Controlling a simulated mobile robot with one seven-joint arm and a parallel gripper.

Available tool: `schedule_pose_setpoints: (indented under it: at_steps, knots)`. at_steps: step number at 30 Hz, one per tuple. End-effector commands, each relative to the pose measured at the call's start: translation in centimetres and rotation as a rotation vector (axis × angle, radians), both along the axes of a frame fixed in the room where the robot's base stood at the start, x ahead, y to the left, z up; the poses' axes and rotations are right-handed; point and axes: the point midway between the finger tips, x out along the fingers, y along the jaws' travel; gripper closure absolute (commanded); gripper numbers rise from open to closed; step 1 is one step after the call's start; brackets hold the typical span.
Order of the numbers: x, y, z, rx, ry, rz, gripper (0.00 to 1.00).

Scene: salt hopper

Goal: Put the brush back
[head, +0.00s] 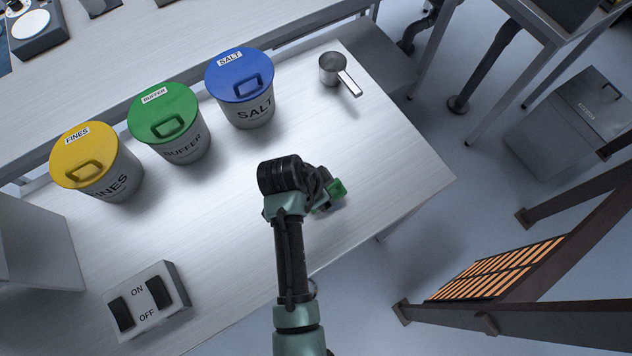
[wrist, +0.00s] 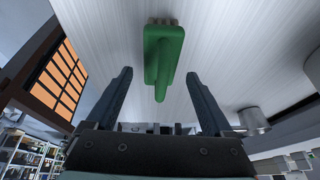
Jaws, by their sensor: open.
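The green brush (head: 338,188) lies near the right front edge of the steel table, partly hidden by my arm in the head view. In the wrist view the brush (wrist: 163,52) shows a green block with pale bristles at the top edge and a handle pointing toward my gripper. My gripper (wrist: 158,74) is open, with one dark finger on each side of the handle's line. Its jaws look empty, with the handle's end ahead of or between the fingertips; I cannot tell which. In the head view my gripper (head: 322,190) is beside the brush, its fingers mostly hidden.
Yellow FINES (head: 110,183), green BUFFER (head: 183,148) and blue SALT (head: 250,115) lidded bins line the table's back. A metal scoop (head: 331,70) lies at the back right. An ON/OFF switch box (head: 146,300) is front left. An orange-slatted grate (head: 497,268) is off the table's right side.

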Motion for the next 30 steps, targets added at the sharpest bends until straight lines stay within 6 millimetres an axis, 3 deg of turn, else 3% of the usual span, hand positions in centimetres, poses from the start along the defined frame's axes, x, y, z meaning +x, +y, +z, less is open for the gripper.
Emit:
schedule_pose_setpoints:
  at_steps: [6, 12, 21, 23, 26, 29, 30]
  knots:
    - [-1.1, 1.4, 4.3, 0.000, -0.004, 0.002, 0.14]
    - [-2.0, 2.3, 7.3, 0.000, -0.002, 0.002, 0.14]
    - [-2.3, 2.7, 8.8, 0.001, -0.006, 0.004, 0.14]
    - [-1.5, 2.8, 9.5, 0.008, -0.033, 0.022, 0.14]
    - [1.9, 3.2, 12.9, 0.029, -0.158, 0.103, 0.14]
    - [7.0, 3.7, 19.7, 0.029, -0.382, 0.240, 0.14]
    - [8.9, 3.8, 23.3, 0.013, -0.491, 0.301, 0.14]
